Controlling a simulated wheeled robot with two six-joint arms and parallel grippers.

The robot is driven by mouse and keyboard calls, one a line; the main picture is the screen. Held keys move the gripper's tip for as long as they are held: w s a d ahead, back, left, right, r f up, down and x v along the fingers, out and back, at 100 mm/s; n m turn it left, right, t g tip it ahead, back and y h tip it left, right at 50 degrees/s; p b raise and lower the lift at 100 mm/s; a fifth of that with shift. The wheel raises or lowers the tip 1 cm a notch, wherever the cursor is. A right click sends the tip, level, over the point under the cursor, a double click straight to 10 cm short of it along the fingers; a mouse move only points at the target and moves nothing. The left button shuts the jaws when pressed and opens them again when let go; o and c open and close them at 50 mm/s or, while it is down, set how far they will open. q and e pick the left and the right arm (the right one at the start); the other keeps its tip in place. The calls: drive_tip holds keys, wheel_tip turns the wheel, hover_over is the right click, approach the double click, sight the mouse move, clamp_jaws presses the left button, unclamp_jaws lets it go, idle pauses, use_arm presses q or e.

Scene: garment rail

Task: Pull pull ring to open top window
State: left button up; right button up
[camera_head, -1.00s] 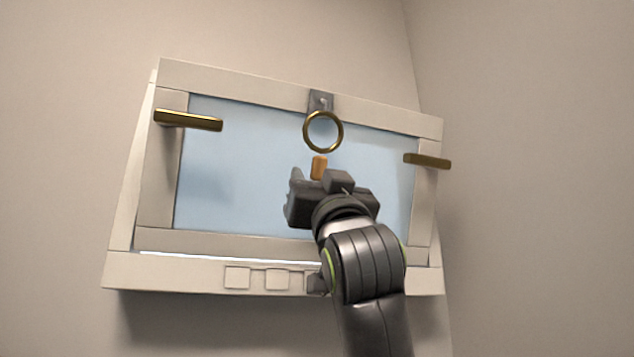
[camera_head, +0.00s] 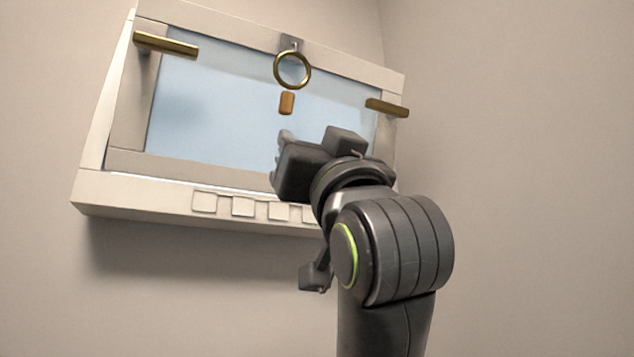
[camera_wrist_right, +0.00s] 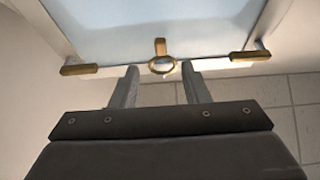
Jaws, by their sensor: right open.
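The top window (camera_head: 225,110) is a pale frame with a blue pane, on the wall above a beige ledge. Its lower edge stands out from the ledge's back. The brass pull ring (camera_head: 277,70) hangs from a grey bracket at the middle of the top rail. A small orange-brown tab (camera_head: 287,103) is just below it. My right gripper (camera_head: 283,150) is below the ring and apart from it; its fingertips are partly hidden there. In the right wrist view its two fingers (camera_wrist_right: 158,88) are spread, with the ring (camera_wrist_right: 161,65) beyond and between the tips, nothing held. My left gripper is not in view.
Brass bars stick out at the window's left (camera_head: 166,45) and right (camera_head: 387,108) sides. Several square buttons (camera_head: 243,207) line the ledge (camera_head: 140,190) below. The wall to the right is bare.

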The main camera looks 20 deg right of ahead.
drive_tip(key=b+v, duration=0.1)
drive_tip(key=v, duration=0.1)
drive_tip(key=shift+s+f, duration=0.2)
drive_tip(key=shift+s, duration=0.05)
idle(0.6)
